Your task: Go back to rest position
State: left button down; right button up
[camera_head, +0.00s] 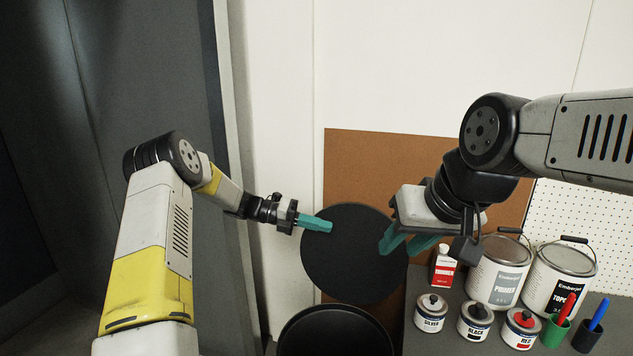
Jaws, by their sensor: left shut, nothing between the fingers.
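My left gripper (314,223) has teal fingers that are shut with nothing between them. It points right, and its tips overlap the upper left part of a round black disc (345,265) in the picture; I cannot tell whether they touch it. My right gripper (400,243) hangs at the disc's upper right edge, with its teal fingers partly hidden under its own grey body. I cannot tell whether it is open or shut, or whether it touches the disc.
A dark round container (335,318) is below the disc. A grey worktop (425,345) at lower right carries a red-and-white bottle (444,266), a primer can (497,272), a topcoat can (562,275), several small paint jars and marker holders. A brown board (385,150) and white pegboard (570,215) stand behind.

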pick_arm(q)
jog(key=s+a+r+m+t+y, duration=0.1)
jog(key=s+a+r+m+y, duration=0.25)
jog(key=s+r+m, duration=0.35)
jog(key=s+a+r+m+t+y, duration=0.1)
jog(key=s+a+r+m+y, duration=0.1)
jog(key=s+r+m+y, duration=0.5)
jog(key=s+a+r+m+t+y, duration=0.1)
jog(key=s+a+m+t, duration=0.2)
jog(key=s+a+m, duration=0.2)
jog(key=s+a+r+m+t+y, duration=0.1)
jog(key=s+a+m+t+y, duration=0.1)
jog(key=s+a+m, duration=0.4)
jog(key=s+m+t, duration=0.1)
jog(key=s+m, duration=0.4)
jog(key=s, duration=0.2)
jog(key=shift+s+r+m, duration=0.3)
jog(key=shift+s+m, duration=0.05)
jog(key=shift+m, duration=0.05)
